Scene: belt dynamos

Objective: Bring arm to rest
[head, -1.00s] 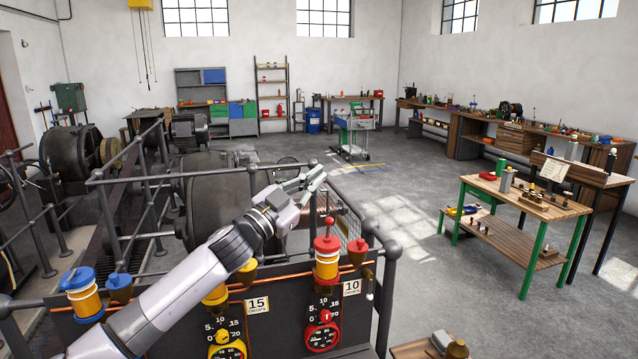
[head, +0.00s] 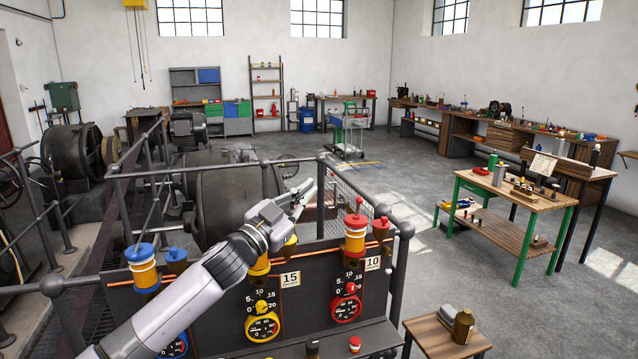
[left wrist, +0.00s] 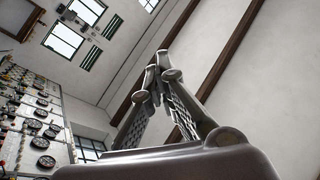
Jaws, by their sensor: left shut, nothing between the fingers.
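My left arm comes in from the lower left in the head view. Its left gripper (head: 301,192) is raised above the panel with the dials, near the railing and the dark machine behind it. In the left wrist view the left gripper (left wrist: 158,62) has its fingers together at the tips, with nothing between them. Behind it that view shows wall, windows and beams at a tilt. My right gripper is not in view.
The control panel (head: 215,314) carries a red-capped oiler (head: 355,232), a blue-capped one (head: 143,268) and several dials. A railing (head: 405,275) borders it. A small wooden table (head: 432,338) stands at the right. The floor (head: 455,270) between it and the green-legged workbench (head: 527,200) is clear.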

